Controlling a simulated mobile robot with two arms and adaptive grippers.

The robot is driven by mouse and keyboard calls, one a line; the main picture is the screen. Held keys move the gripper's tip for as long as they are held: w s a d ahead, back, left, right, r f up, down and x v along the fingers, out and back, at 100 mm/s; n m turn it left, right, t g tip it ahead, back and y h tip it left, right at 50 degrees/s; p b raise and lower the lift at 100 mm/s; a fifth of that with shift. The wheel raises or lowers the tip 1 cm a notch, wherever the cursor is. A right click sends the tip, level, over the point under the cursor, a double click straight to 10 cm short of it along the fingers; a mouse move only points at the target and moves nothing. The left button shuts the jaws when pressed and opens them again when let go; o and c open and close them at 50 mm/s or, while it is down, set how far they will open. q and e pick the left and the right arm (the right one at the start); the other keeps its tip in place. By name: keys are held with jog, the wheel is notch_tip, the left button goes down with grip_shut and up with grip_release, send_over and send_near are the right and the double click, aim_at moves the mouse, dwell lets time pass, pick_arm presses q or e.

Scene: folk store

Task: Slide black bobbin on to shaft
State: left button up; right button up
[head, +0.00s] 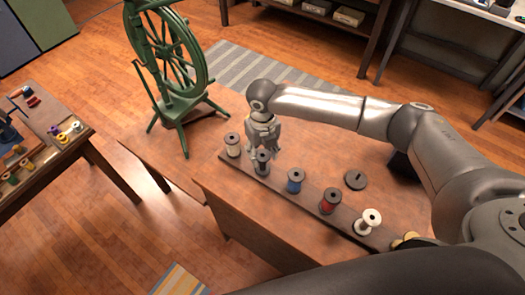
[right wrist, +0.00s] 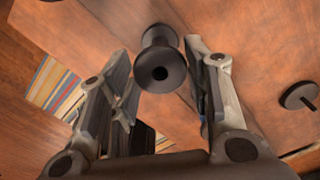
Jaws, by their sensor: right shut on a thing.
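The black bobbin (head: 262,163) is at the row of spools on the long dark board, below my right gripper (head: 263,146). In the right wrist view, the black bobbin (right wrist: 161,62) shows end-on, with a hole in its near flange, between the fingers of my right gripper (right wrist: 165,60). The gripper is shut on it. I cannot tell whether the bobbin still touches the board. A green spinning wheel (head: 182,103) stands at the back left on the table. My left gripper is not in view.
A side table (head: 92,150) stands left.

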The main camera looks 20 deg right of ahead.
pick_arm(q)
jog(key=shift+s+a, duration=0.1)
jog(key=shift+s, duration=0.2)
pick_arm(e)
jog(key=shift+r, duration=0.1)
